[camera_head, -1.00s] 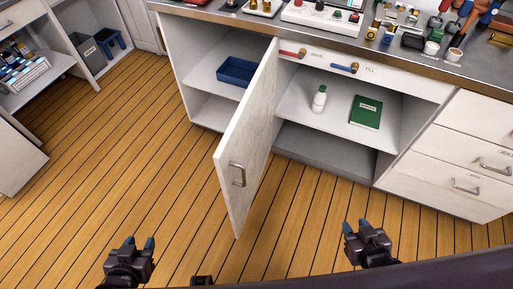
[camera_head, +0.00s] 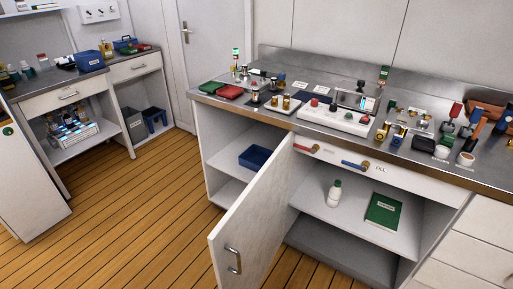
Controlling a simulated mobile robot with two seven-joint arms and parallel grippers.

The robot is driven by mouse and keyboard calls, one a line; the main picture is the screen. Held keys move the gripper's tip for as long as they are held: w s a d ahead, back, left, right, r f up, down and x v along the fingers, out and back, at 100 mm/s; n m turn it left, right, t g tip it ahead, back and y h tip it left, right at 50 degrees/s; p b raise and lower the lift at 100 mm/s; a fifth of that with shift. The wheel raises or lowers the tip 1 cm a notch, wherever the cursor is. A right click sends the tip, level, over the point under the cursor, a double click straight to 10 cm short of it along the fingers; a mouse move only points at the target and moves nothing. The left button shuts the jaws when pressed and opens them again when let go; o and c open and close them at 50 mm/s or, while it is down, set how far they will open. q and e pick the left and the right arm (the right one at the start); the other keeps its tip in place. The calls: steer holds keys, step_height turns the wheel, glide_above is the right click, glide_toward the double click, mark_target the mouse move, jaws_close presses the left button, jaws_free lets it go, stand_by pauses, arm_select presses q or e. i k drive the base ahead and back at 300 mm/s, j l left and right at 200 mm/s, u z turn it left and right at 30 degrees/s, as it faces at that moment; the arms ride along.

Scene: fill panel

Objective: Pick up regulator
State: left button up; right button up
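Several small brass-and-dark fittings stand on the steel counter (camera_head: 235,106). Two of them, a brass fitting (camera_head: 381,132) and a similar one (camera_head: 398,136) beside it, stand right of the white control panel (camera_head: 331,119). Smaller brass pieces (camera_head: 286,103) stand on a pale base left of the panel. I cannot tell which of these is the regulator; they are too small to make out. Neither of my grippers is in view.
A cabinet door (camera_head: 245,225) stands open below the counter and juts toward me. Inside are a white bottle (camera_head: 334,194), a green book (camera_head: 383,211) and a blue tray (camera_head: 256,157). White cups (camera_head: 466,159) and tools crowd the counter's right. Wooden floor (camera_head: 130,215) is clear at left.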

mark_target(245, 69)
steer(key=j+u, duration=0.1)
steer(key=u, duration=0.3)
steer(key=j+u, duration=0.15)
steer(key=u, duration=0.25)
steer(key=i+j+u, duration=0.15)
steer(key=j, duration=0.25)
steer(key=i+j+u, duration=0.15)
steer(key=j, duration=0.25)
steer(key=i+j+u, duration=0.3)
steer(key=i+j, duration=0.35)
steer(key=i+j+z, duration=0.1)
steer(key=i, duration=0.3)
steer(key=i+j+z, duration=0.15)
steer(key=i, duration=0.2)
steer(key=i+j+z, duration=0.1)
steer(key=i, duration=0.25)
steer(key=i+z, duration=0.3)
steer(key=i, duration=0.3)
steer(key=i+j+z, duration=0.1)
steer(key=i+z, duration=0.25)
steer(key=i, duration=0.25)
steer(key=i+z, duration=0.4)
steer(key=i+j+z, duration=0.25)
steer(key=i+z, duration=0.15)
steer(key=i, duration=0.2)
